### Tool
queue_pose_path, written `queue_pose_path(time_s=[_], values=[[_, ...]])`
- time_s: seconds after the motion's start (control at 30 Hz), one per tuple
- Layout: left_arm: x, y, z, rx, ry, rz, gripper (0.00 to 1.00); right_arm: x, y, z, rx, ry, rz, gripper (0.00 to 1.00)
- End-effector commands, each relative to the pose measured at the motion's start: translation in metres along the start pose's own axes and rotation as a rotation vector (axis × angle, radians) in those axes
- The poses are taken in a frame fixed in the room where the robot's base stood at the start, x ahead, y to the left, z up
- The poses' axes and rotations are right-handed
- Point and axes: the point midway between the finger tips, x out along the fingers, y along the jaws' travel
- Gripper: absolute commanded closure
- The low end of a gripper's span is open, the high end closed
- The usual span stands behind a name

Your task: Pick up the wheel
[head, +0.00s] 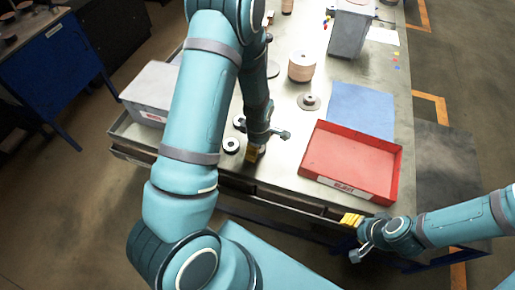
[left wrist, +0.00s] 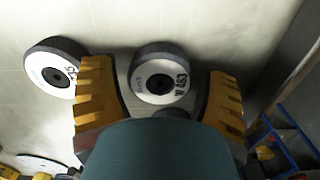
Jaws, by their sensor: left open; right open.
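A white wheel with a dark rim, dark hub and black print (left wrist: 160,78) lies between my left gripper's fingers in the left wrist view, apart from both. A second similar wheel (left wrist: 50,62) lies to the left, partly behind the left finger. In the head view one small wheel (head: 231,145) lies on the table just left of my left gripper (head: 255,153); another (head: 238,121) is partly hidden by my arm. My left gripper is open and empty, low over the table's front edge. My right gripper (head: 351,220) is beyond the front edge, apart from the wheels.
A red tray (head: 352,162) stands at the front right of the metal table, beside a blue mat (head: 362,108). A flap disc (head: 309,101) and a stack of discs (head: 302,66) are further back. A grey bin (head: 152,116) stands at left.

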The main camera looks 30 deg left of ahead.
Motion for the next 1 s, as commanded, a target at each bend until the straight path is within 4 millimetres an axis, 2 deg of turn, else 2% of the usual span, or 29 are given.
queue_pose_path(time_s=[0.27,0.3,0.43,0.47,0.83,1.0], values=[[0.004,0.000,0.000,0.000,0.000,0.000,0.25,0.000,0.000,0.000,0.000,0.000,0.000,0.53],[0.004,0.000,0.000,0.000,0.000,0.000,0.31,0.000,0.000,0.000,0.000,0.000,0.000,0.53],[0.004,0.000,0.000,0.000,0.000,0.000,0.77,0.000,0.000,0.000,0.000,0.000,0.000,0.53],[0.004,0.000,0.000,0.000,0.000,0.000,0.79,0.000,0.000,0.000,0.000,0.000,0.000,0.53],[0.001,0.000,0.000,0.000,0.000,0.002,0.80,0.000,0.000,0.000,0.000,0.000,0.000,0.53],[-0.021,0.001,0.000,0.000,-0.001,0.005,0.80,-0.002,-0.001,0.000,0.000,0.000,0.000,0.53]])
